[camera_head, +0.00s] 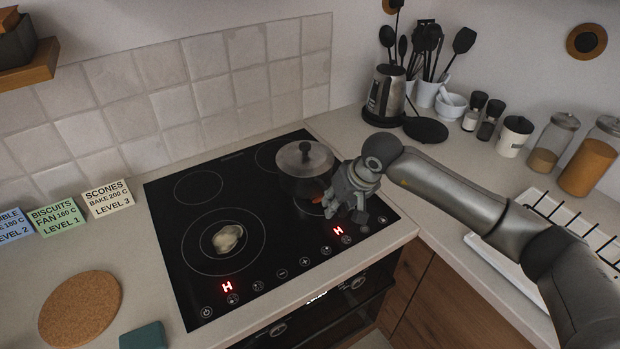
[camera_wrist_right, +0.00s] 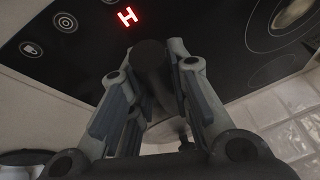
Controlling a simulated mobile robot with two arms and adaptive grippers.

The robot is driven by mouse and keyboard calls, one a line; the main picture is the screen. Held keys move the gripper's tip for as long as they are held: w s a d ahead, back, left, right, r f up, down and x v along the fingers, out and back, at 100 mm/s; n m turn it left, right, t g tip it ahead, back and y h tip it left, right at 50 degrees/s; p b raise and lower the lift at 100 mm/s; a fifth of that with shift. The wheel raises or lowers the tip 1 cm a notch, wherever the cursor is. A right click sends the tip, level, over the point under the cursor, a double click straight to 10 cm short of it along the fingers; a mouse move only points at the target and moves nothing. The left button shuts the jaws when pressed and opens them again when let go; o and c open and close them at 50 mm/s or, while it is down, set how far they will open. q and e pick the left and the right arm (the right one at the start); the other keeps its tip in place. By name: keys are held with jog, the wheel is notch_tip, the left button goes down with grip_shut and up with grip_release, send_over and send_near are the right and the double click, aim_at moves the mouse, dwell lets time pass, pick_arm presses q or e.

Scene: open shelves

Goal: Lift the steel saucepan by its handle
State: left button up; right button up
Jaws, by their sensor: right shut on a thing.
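The steel saucepan (camera_head: 303,184) stands on the right part of the black hob with its lid on. My right gripper (camera_head: 345,200) is at the saucepan's front right side, low over the hob. In the right wrist view its two fingers (camera_wrist_right: 152,85) are closed around a dark handle (camera_wrist_right: 150,58). In the head view the gripper hides most of the handle. I cannot tell whether the saucepan's base is clear of the hob. My left gripper is not in view.
The black hob (camera_head: 200,285) shows two red H signs. A pale lump (camera_head: 227,238) lies on its front left ring. A kettle (camera_head: 385,92) and a utensil holder (camera_head: 427,93) stand behind at the right. A white rack (camera_head: 490,250) is under my right arm.

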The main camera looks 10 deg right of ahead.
jog(key=shift+w+r, duration=0.15)
jog(key=shift+w, duration=0.05)
grip_shut()
